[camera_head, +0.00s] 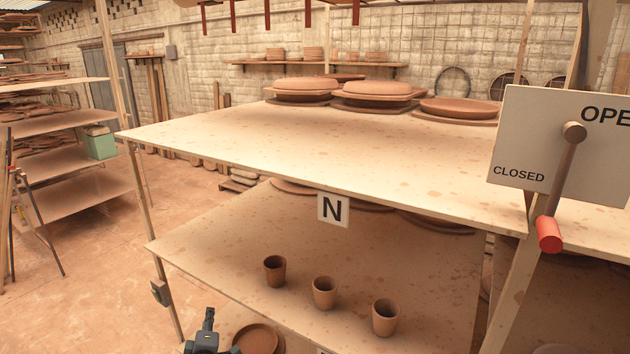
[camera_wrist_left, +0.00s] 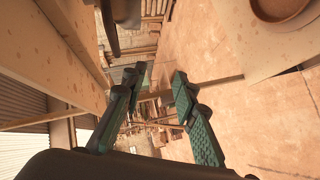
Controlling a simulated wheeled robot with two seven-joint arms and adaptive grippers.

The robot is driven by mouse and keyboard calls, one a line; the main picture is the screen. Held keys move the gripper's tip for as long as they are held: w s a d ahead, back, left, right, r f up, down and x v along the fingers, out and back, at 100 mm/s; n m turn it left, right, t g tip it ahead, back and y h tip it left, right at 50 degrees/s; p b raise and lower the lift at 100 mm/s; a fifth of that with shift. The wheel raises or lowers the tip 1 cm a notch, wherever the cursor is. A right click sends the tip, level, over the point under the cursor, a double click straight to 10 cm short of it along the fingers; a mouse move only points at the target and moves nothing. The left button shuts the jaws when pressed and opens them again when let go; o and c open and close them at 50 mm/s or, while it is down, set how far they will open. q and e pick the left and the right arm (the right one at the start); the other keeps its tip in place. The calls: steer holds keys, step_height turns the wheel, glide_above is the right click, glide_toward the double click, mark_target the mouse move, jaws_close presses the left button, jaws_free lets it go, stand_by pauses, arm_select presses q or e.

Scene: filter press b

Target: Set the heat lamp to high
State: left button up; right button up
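I cannot make out a heat lamp or a marked high setting in either view. A small dark box (camera_head: 160,292) is fixed to the left front post of the shelf rack; its markings are too small to read. My left gripper (camera_head: 207,326) shows at the bottom edge of the head view, in front of the lower shelf and to the right of the box. In the left wrist view its two green-padded fingers (camera_wrist_left: 158,78) stand apart with nothing between them. A dark shape (camera_wrist_left: 122,14) at the top of that view is unclear. My right gripper is out of view.
Three clay cups (camera_head: 324,293) stand on the lower shelf (camera_head: 225,235), below an N sign (camera_head: 333,209). An OPEN/CLOSED board (camera_head: 515,135) with a red-ended lever (camera_head: 548,234) is at right.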

arm_select(q)
steer(key=s+a+f+m+g+h, duration=0.15)
steer(key=s+f+m, duration=0.25)
steer(key=s+f, duration=0.55)
steer(key=s+a+f+m+g, duration=0.2)
steer(key=s+f+m+g, duration=0.15)
steer(key=s+f, duration=0.55)
steer(key=s+d+f+m+g+h, duration=0.1)
steer(key=s+f+m+g, duration=0.2)
steer(key=s, duration=0.6)
steer(key=s+d+f+m+g+h, duration=0.15)
steer(key=s+m, duration=0.25)
steer(key=s, duration=0.4)
steer(key=s+d+f+m+g, duration=0.15)
steer(key=s+f+m, duration=0.25)
steer(key=s, duration=0.5)
step_height(320, 180, down, 38)
steer(key=s+d+b, duration=0.1)
steer(key=b, duration=0.8)
steer(key=s+f+g+b, duration=0.1)
steer(key=s+f+b, duration=0.3)
steer(key=s+f, duration=0.6)
steer(key=s+f+g+b, duration=0.1)
steer(key=s+f+b, duration=0.2)
steer(key=s+f, duration=0.7)
step_height(320, 180, down, 5)
steer(key=shift+d+f+b, duration=0.15)
steer(key=shift+f+b, duration=0.05)
steer(key=shift+b, duration=0.15)
